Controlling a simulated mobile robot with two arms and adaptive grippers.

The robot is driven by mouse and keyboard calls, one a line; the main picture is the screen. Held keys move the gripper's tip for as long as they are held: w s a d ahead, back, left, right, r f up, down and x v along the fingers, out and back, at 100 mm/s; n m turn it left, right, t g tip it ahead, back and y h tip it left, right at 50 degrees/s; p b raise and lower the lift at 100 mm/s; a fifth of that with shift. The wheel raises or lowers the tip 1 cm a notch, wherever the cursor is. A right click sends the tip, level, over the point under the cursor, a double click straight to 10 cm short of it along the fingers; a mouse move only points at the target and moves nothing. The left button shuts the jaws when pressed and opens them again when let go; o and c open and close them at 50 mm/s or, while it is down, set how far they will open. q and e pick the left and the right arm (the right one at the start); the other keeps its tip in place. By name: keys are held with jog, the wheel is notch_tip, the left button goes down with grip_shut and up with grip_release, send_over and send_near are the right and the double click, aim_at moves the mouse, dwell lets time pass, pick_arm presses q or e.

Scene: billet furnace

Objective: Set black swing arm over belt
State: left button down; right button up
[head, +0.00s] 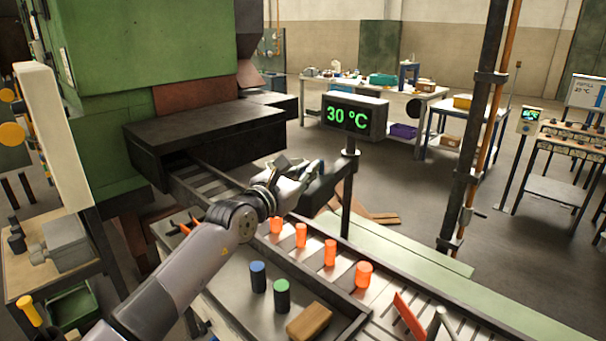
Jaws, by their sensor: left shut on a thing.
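The black swing arm (338,173) is a dark bar beside the post that carries the "30 °C" display. My left gripper (311,175) reaches in from the lower left and is shut on the swing arm at its left end. My forearm and wrist cross in front of part of the belt. The belt (388,287) runs from the dark furnace mouth toward the lower right, with several glowing orange billets (330,252) standing upright on it. The swing arm shows near the belt's far edge; how far it reaches over the belt is partly hidden. My right gripper is out of view.
A tray (235,296) in front of the belt holds a blue-topped cylinder (258,277), a green-topped cylinder (282,295) and a wooden block (309,321). The display (355,116) stands behind the belt. A red plate (409,316) sits at lower right. Open floor lies beyond.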

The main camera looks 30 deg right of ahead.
pick_arm(q)
jog(key=c, duration=1.7)
grip_release()
jog(key=shift+w+a, duration=0.1)
jog(key=shift+o, duration=0.2)
jog(key=shift+a+f, duration=0.1)
jog(key=shift+f, duration=0.1)
jog(key=v, duration=1.1)
jog(key=shift+s+a+r, duration=0.25)
jog(key=shift+a, duration=0.05)
